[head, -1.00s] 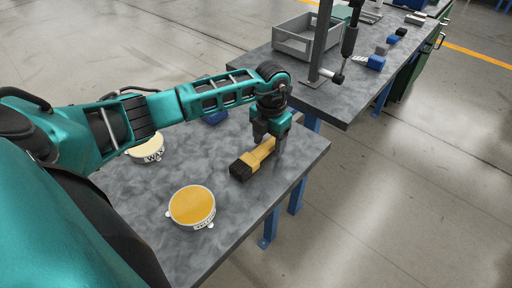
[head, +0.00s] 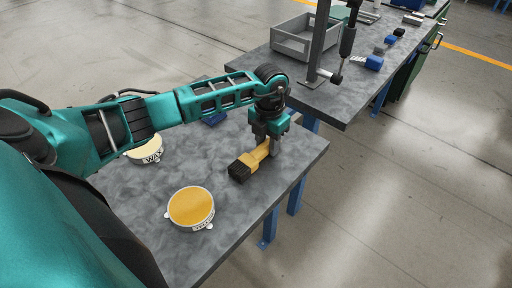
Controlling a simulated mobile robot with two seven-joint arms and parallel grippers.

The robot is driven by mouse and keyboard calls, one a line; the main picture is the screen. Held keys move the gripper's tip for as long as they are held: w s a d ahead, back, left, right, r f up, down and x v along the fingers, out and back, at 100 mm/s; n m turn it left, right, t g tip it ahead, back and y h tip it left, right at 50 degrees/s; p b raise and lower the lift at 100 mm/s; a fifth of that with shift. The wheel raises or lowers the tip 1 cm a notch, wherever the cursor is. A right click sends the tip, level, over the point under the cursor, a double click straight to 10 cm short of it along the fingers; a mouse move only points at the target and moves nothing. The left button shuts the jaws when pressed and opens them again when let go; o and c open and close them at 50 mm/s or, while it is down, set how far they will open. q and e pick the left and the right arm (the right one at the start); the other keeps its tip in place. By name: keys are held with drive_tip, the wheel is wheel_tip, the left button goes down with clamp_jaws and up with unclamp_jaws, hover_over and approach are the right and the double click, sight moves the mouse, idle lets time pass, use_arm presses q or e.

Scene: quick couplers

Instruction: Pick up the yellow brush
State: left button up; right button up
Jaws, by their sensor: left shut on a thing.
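The yellow brush (head: 249,161) with dark bristles lies on the near grey table (head: 220,248), close to its right edge. Its bristle end points toward the lower left and its handle runs up to the right under my left gripper. My left gripper (head: 273,148) points down and is shut on the brush handle. The fingers partly hide the handle end. I cannot tell whether the brush is lifted clear of the table. My right gripper is not in view.
A round tin with an orange-yellow top (head: 191,207) stands in front on the near table. A pale tin (head: 147,150) and a blue item (head: 214,118) are partly behind my arm. A second table holds a grey crate (head: 293,40), a dark post (head: 319,42) and blue parts (head: 374,63).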

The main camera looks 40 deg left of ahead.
use_arm(q)
drive_tip(key=shift+r, duration=0.1)
wheel_tip(320, 180, up, 20)
drive_tip(key=shift+f+p, duration=0.1)
drive_tip(key=shift+p, duration=0.2)
drive_tip(key=o, duration=0.5)
clamp_jaws()
